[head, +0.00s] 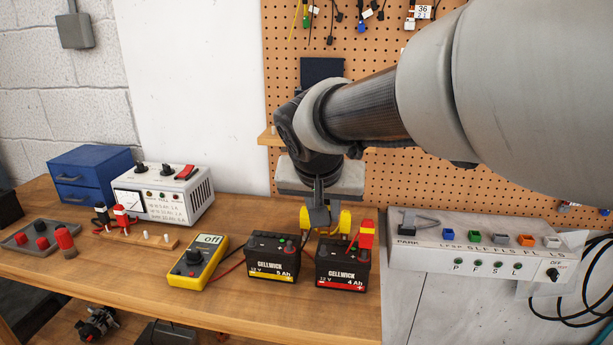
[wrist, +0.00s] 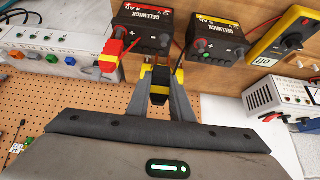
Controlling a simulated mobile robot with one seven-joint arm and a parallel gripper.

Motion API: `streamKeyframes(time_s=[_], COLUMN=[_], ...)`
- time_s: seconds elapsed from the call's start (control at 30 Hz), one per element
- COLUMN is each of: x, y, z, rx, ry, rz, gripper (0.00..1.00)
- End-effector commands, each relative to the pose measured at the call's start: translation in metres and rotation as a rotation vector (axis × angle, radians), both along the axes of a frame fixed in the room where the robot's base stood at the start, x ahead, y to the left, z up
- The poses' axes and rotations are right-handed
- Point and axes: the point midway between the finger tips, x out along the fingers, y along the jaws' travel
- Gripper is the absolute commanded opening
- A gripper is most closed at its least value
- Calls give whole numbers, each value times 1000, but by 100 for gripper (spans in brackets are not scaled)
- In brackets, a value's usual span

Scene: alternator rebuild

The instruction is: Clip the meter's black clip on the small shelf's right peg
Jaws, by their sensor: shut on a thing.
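My gripper (head: 321,222) is low in front of the pegboard, just above and behind the two batteries. In the wrist view its fingers (wrist: 163,88) are shut on a black and yellow clip (wrist: 158,97), which looks like the meter's black clip. The yellow meter (head: 200,262), reading "off", lies on the bench to the left of the batteries. A red and yellow clip (head: 366,236) sits on the 4 Ah battery (head: 342,266). The small shelf (head: 268,137) shows only its left end on the pegboard; my arm hides the rest, and its right peg cannot be made out.
The 5 Ah battery (head: 273,258) stands between the meter and the 4 Ah one. A grey switch box (head: 470,243) is at right. A power supply (head: 165,193) and a wooden rack (head: 140,237) with clips and pegs stand at left. Loose leads cross near the batteries.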

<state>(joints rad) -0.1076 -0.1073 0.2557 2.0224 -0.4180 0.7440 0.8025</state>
Motion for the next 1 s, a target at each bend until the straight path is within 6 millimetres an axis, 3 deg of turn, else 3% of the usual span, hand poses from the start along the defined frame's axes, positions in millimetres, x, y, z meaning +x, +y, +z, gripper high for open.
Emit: streamKeyframes(time_s=[0.37, 0.53, 0.67, 1.0], x=[0, 0, 0, 0], y=[0, 0, 0, 0], z=[-1, 11, 36, 123], rx=[0, 0, 0, 0], ry=[1, -1, -1, -1], rz=[0, -1, -1, 0], gripper=[9, 9, 9, 9])
